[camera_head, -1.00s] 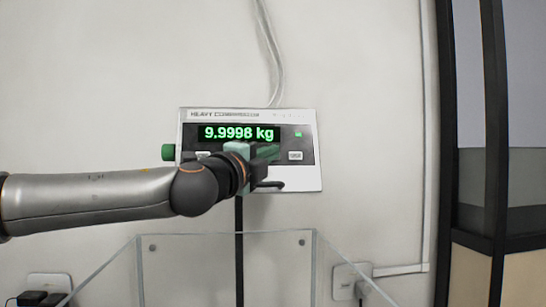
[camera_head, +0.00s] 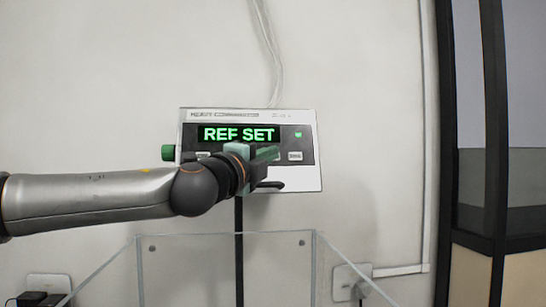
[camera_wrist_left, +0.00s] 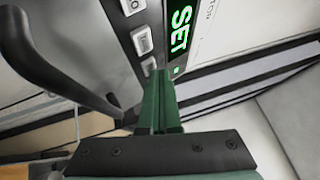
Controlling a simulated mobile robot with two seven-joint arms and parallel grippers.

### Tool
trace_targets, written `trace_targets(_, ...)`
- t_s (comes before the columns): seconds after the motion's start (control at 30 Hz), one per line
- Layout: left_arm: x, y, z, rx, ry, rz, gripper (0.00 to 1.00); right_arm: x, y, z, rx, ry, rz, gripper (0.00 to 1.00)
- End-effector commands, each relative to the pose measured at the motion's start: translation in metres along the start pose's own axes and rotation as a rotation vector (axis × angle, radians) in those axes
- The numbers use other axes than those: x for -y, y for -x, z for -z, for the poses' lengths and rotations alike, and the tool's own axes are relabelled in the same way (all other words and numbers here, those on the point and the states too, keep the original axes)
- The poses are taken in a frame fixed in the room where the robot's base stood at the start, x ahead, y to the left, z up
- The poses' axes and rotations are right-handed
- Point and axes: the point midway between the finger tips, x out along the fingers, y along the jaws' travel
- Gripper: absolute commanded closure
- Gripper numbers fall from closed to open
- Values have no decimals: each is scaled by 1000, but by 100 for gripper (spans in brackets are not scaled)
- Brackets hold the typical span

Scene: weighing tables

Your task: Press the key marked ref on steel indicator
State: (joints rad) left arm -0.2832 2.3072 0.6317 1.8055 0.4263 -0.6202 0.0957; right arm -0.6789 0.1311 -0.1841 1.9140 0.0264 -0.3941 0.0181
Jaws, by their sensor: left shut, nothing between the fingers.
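The steel indicator (camera_head: 306,178) hangs on the wall, and its green display (camera_head: 238,134) reads REF SET. One key (camera_head: 295,156) shows at the right of its key row and another (camera_head: 203,155) at the left; my gripper hides the middle of the row. My left gripper (camera_head: 268,153) is shut and empty, in front of the panel. In the left wrist view its green fingertips (camera_wrist_left: 160,78) are together at the end key of a row, beside a second key (camera_wrist_left: 142,40). That end key's marking is hidden, and I cannot tell whether they touch it.
A clear-walled box (camera_head: 220,262) stands below the indicator. A green knob (camera_head: 168,152) sits on the indicator's left side. A dark bracket handle (camera_wrist_left: 50,70) projects close to the fingers. A dark-framed glazed partition (camera_head: 480,150) is at the right.

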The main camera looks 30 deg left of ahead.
Motion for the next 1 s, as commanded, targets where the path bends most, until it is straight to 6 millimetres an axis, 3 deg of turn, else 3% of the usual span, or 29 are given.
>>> trace_targets(0.57,7,10,8,-2,-2,1,100,0,1,1,0,0,0,21)
trace_targets(1.0,29,39,28,-2,-2,2,100,0,4,4,0,0,0,21)
